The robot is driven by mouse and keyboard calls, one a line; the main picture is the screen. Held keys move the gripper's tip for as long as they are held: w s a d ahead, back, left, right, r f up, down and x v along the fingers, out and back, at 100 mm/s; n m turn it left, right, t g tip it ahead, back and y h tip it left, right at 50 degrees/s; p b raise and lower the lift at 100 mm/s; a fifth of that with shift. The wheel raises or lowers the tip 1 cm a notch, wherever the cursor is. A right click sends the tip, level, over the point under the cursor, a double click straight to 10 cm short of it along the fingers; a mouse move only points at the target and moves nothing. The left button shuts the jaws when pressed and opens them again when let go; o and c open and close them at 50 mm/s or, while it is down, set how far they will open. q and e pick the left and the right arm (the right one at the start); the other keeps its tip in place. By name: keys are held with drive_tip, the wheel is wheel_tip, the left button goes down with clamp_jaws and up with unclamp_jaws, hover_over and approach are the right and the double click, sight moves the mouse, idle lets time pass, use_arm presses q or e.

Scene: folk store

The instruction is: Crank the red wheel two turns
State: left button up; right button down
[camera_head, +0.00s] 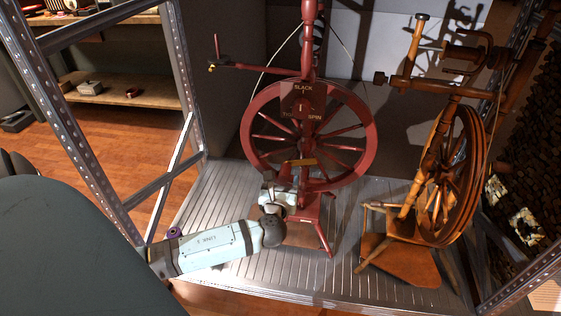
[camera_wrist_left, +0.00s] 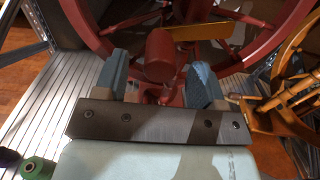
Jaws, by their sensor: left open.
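The red wheel (camera_head: 371,140) is the spoked wheel of an upright red spinning wheel on the ribbed metal shelf. A sign reading "SLACK" and "SPIN" (camera_head: 303,99) hangs in front of it. My left gripper (camera_head: 284,184) is low in front of the wheel, near its base. In the left wrist view the left gripper (camera_wrist_left: 160,80) is open, with a blue finger on each side. A rounded red knob (camera_wrist_left: 160,52) shows between the fingers; contact cannot be told. Part of the red rim (camera_wrist_left: 277,45) shows behind. My right gripper is not in view.
A brown wooden spinning wheel (camera_head: 440,180) stands close on the right. Metal shelf posts (camera_head: 75,105) frame the left side. The ribbed shelf (camera_head: 205,210) is mostly bare left of the red wheel. Small spools (camera_wrist_left: 38,168) lie near the shelf's left edge.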

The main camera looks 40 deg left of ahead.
use_arm(q)
drive_tip(key=shift+b+x, duration=0.5)
drive_tip(key=shift+x, duration=0.6)
drive_tip(key=shift+w+a+p, duration=0.15)
drive_tip(key=shift+w+p, duration=0.1)
drive_tip(key=shift+p, duration=0.3)
drive_tip(key=c, duration=1)
drive_tip(key=shift+o, duration=0.2)
